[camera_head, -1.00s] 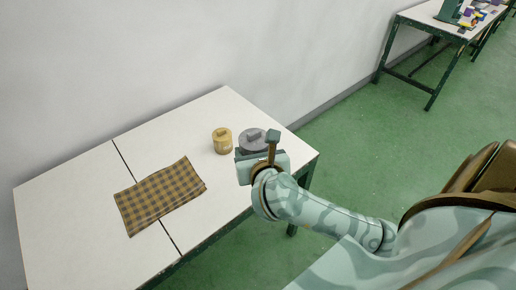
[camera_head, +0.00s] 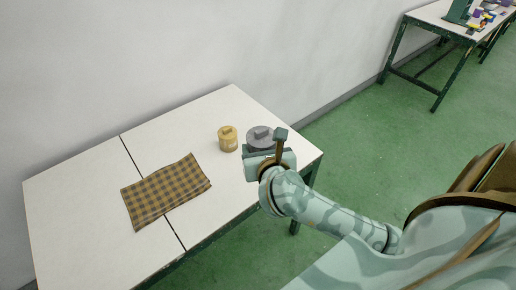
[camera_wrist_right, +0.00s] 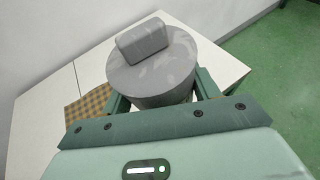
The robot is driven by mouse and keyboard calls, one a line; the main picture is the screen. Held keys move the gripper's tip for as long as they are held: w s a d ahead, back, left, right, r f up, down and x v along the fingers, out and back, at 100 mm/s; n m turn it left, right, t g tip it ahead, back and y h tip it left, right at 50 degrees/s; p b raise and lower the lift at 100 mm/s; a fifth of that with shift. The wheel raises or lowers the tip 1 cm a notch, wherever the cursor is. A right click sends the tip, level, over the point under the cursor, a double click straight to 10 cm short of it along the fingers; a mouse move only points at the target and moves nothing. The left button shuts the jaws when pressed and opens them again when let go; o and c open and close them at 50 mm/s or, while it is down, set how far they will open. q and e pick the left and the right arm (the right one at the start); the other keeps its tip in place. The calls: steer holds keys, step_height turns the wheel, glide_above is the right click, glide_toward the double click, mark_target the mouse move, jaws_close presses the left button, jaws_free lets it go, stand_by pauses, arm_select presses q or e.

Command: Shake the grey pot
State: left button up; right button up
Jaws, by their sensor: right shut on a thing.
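The grey pot (camera_head: 260,135) has a round lid with a block-shaped knob and is near the table's right end. It also fills the middle of the right wrist view (camera_wrist_right: 152,72). My right gripper (camera_wrist_right: 156,100) is shut on the grey pot, with one finger on each side of its body. In the head view the gripper body hides the pot's lower part. I cannot tell whether the pot's base touches the table. My left gripper is not in view.
A yellow pot (camera_head: 228,139) stands just left of the grey pot. A brown checked cloth (camera_head: 166,191) lies on the white table (camera_head: 80,180). A wall runs behind the table. Another table (camera_head: 432,20) with colourful items stands at the upper right.

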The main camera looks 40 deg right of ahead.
steer(key=a+p, duration=0.1)
steer(key=a, duration=0.2)
steer(key=shift+a+r, duration=0.1)
steer(key=shift+r, duration=0.05)
steer(key=d, duration=0.6)
steer(key=shift+d+f, duration=0.25)
steer(key=shift+d, duration=0.1)
steer(key=shift+r, duration=0.1)
steer(key=a+p, duration=0.1)
steer(key=a, duration=0.5)
steer(key=shift+a+r, duration=0.1)
steer(key=shift+a, duration=0.2)
steer(key=d, duration=0.6)
steer(key=shift+d, duration=0.1)
steer(key=a+p, duration=0.1)
steer(key=a, duration=0.5)
steer(key=shift+a, duration=0.15)
steer(key=d, duration=0.6)
steer(key=shift+d, duration=0.2)
steer(key=a, duration=0.6)
steer(key=shift+a+p, duration=0.1)
steer(key=shift+p, duration=0.2)
steer(key=d, duration=0.6)
steer(key=shift+d, duration=0.3)
steer(key=a, duration=0.7)
steer(key=shift+p, duration=0.4)
steer(key=d, duration=0.4)
steer(key=shift+a, duration=0.15)
